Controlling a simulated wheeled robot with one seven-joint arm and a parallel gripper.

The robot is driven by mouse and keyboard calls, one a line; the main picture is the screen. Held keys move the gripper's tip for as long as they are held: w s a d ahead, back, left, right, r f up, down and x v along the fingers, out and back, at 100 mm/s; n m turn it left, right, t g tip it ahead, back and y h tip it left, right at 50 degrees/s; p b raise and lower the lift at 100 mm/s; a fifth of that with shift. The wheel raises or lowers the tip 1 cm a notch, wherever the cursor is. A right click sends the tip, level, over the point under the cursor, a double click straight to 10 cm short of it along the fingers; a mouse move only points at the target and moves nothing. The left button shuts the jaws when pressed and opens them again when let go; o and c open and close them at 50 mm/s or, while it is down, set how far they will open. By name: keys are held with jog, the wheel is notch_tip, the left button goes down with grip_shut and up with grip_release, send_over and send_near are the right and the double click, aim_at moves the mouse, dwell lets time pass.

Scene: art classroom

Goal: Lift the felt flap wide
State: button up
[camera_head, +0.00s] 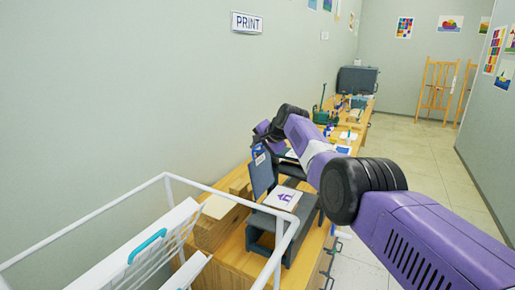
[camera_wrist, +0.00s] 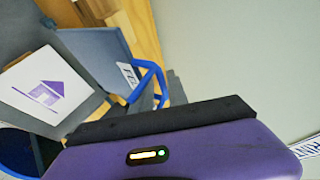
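The felt flap (camera_head: 263,172) is a blue-grey panel on the small press, standing up steeply at the back of its bed. It also shows in the wrist view (camera_wrist: 92,60), with a white label and a blue handle (camera_wrist: 155,72) with yellow bands at its edge. A white sheet with a purple house print (camera_head: 282,198) lies uncovered on the bed; it shows in the wrist view too (camera_wrist: 45,90). My gripper (camera_head: 264,138) is at the flap's upper edge. Its purple housing hides most of the fingers, so I cannot tell whether they are around the handle.
The press (camera_head: 290,236) stands on a wooden bench (camera_head: 240,268) against the wall. A white wire rack (camera_head: 150,250) is in the near left. Tools and a dark case (camera_head: 358,80) sit farther along the bench. The floor (camera_head: 425,165) to the right is clear.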

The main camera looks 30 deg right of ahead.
jog(key=shift+s, duration=0.1)
dwell(0.3)
jog(key=shift+p+v, duration=0.5)
jog(key=shift+v, duration=0.35)
jog(key=v, duration=0.6)
jog(key=shift+r+b, duration=0.2)
jog(key=shift+b, duration=0.15)
